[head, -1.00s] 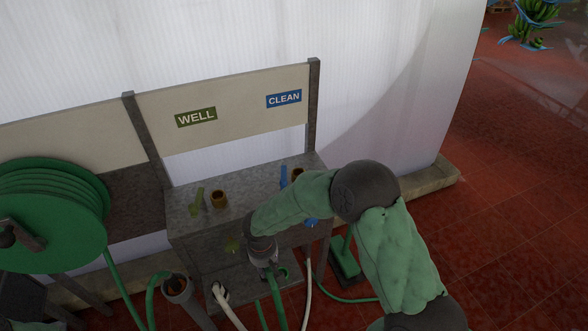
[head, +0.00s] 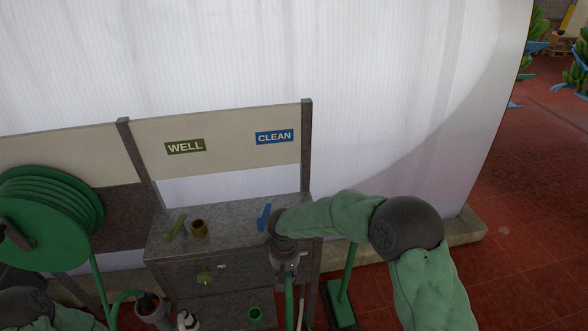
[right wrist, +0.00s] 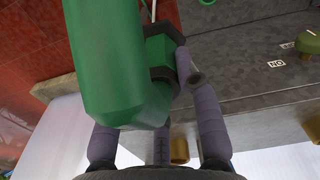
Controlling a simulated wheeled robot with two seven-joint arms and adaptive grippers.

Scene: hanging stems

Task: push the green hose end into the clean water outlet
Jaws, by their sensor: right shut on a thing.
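My right gripper (head: 287,264) is at the right part of the grey stand's front, below the blue CLEAN sign (head: 274,137). It is shut on the green hose end (right wrist: 160,52); the thick green hose (right wrist: 105,65) fills the left of the right wrist view and hides one finger. The green hose (head: 289,298) hangs down from the gripper in the head view. The clean water outlet cannot be made out; my gripper covers that part of the front. A blue lever (head: 264,217) stands above it.
The WELL side has an olive lever (head: 175,228), a brass stub (head: 198,228) and an olive knob (head: 205,276). A green hose reel (head: 45,220) stands at left. A green broom-like tool (head: 342,300) stands right of the stand.

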